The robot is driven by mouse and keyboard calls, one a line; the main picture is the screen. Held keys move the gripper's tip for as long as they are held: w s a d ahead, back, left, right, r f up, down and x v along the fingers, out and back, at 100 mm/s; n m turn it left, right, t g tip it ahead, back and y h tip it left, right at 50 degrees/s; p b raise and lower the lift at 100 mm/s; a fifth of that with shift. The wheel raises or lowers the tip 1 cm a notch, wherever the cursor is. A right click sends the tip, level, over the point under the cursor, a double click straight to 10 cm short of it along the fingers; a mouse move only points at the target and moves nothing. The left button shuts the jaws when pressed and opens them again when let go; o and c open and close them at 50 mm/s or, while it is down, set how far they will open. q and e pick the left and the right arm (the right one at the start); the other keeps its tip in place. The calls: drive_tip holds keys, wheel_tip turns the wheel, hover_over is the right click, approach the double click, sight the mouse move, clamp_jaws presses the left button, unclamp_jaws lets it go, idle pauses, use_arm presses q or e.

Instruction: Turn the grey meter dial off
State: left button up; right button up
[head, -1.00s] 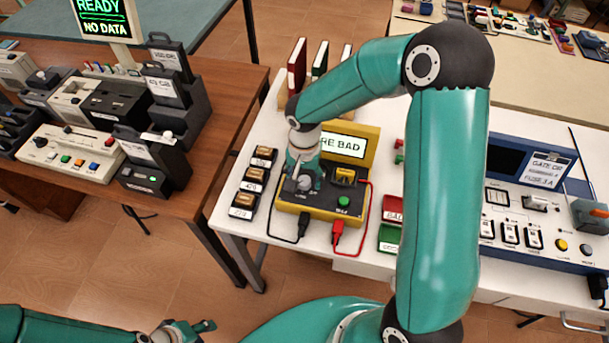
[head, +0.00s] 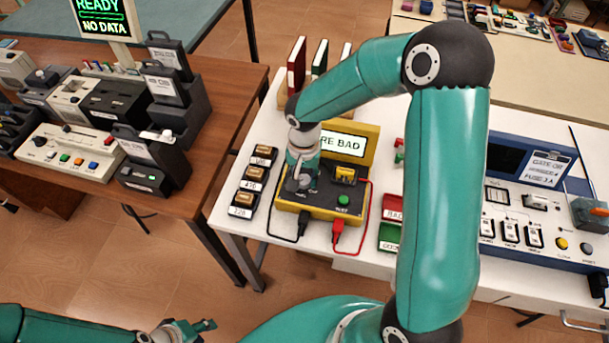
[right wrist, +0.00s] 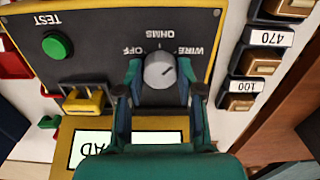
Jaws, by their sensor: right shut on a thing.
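The grey meter dial (right wrist: 160,70) is a round knob on the dark face of the yellow meter (head: 318,210). In the right wrist view the labels OFF, OHMS and WIRE appear upside down around it. A small dark mark on the dial seems to lie toward the WIRE side. My right gripper (right wrist: 160,82) is shut on the dial, a finger on each side; it also shows over the meter in the head view (head: 302,180). My left gripper (head: 190,329) is low at the left, away from the meter; its finger opening is unclear.
The meter's raised screen (head: 343,145) shows text ending in "RE BAD", partly hidden by my arm. A green TEST button (head: 343,199) and black and red leads are close by. Several labelled blocks (head: 249,185) stand left of the meter. Red and green trays (head: 391,236) are to its right.

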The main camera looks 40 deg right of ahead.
sight(303, 178)
drive_tip(key=n+b, duration=0.1)
drive_tip(key=n, duration=0.2)
drive_tip(key=shift+b, duration=0.4)
drive_tip(key=n+b, duration=0.1)
drive_tip(key=n, duration=0.3)
drive_tip(key=shift+w+n, duration=0.1)
drive_tip(key=shift+n, duration=0.2)
drive_tip(key=n+b, duration=0.1)
drive_tip(key=n, duration=0.3)
drive_tip(key=shift+n, duration=0.3)
drive_tip(key=n, duration=0.5)
drive_tip(key=shift+r, duration=0.1)
drive_tip(key=o, duration=1.2)
drive_tip(key=shift+c, duration=0.2)
wheel_tip(303, 178, up, 12)
